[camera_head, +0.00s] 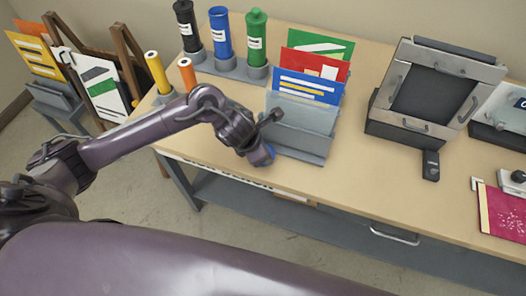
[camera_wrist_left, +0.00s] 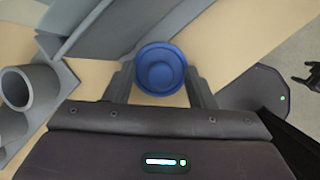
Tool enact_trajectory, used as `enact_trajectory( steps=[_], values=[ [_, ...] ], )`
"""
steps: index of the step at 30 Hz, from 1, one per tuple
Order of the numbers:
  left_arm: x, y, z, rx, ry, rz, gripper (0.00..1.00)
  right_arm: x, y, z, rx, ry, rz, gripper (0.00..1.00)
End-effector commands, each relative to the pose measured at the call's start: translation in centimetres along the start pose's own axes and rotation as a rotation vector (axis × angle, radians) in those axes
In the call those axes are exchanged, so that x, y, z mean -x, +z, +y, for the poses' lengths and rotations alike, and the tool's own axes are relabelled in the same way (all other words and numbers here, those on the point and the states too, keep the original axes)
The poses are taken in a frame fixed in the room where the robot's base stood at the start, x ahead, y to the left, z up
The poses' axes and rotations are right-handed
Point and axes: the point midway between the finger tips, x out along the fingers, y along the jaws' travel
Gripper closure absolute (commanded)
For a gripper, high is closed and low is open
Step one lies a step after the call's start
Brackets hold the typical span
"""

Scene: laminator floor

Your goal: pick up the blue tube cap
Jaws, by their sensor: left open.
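The blue tube cap (camera_wrist_left: 160,70) is round, with a raised ring, and lies on the tan bench top near its front edge. In the left wrist view it sits between the two grey fingers of my left gripper (camera_wrist_left: 160,85), with a narrow gap at each side. The gripper is open around the cap.
A grey rack (camera_head: 300,140) with coloured cards stands just beside the gripper. Black, blue and green tubes (camera_head: 221,36) stand in a grey holder behind. A yellow tube (camera_head: 157,72) and an orange tube (camera_head: 187,74) are at left. The laminator (camera_head: 432,92) is right; bench between is clear.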

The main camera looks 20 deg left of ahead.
Motion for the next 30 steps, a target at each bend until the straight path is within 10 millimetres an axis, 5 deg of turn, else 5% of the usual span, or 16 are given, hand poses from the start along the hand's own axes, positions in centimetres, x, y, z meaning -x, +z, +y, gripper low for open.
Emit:
enact_trajectory(
  steps=[3,14,30],
  values=[
    [0.0,0.0,0.0,0.0,0.0,-0.001,0.5,0.0,0.0,0.0,0.0,0.0,0.0,0.41],
    [0.1,0.1,0.0,0.001,0.0,-0.001,0.96,0.0,0.0,0.0,0.001,0.0,0.0,0.41],
    [1.8,0.9,0.3,-0.001,0.0,-0.006,0.96,0.2,0.0,0.0,0.001,0.0,0.0,0.41]
  ],
)
